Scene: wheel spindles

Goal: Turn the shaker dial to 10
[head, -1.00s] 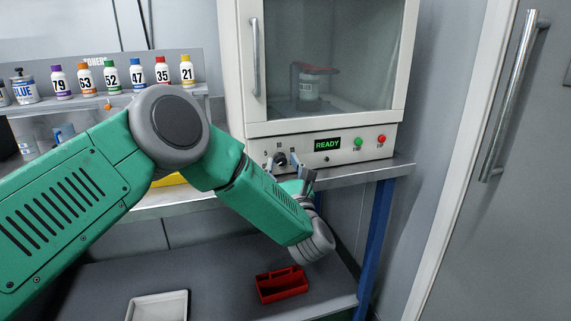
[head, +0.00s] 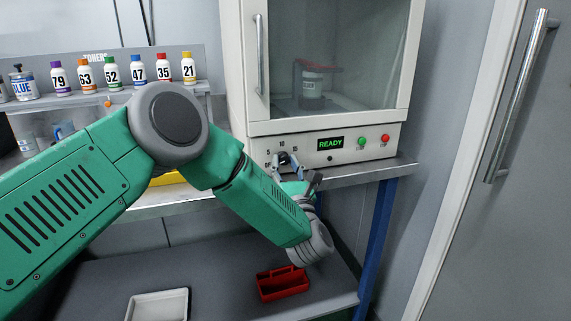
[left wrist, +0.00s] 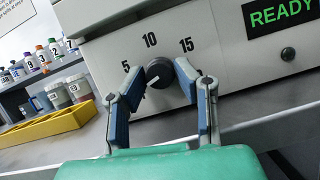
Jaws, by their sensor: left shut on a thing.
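The shaker dial (head: 284,158) is a dark round knob on the white front panel of the shaker, with the marks 5, 10 and 15 around its top. In the left wrist view the dial (left wrist: 159,72) shows a pale pointer line toward the lower left, below the 5, not at 10. My left gripper (head: 285,161) is at the panel, shut on the dial with one finger on each side. Its blue-padded fingers (left wrist: 164,85) also show in the left wrist view; they partly hide the dial's edges. My right gripper is not in view.
The display (head: 330,143) reads READY, with a green button (head: 362,142) and a red button (head: 385,138) to its right. Behind the glass door a can (head: 312,85) sits under a red clamp. Numbered toner bottles (head: 111,72) stand on a shelf at left.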

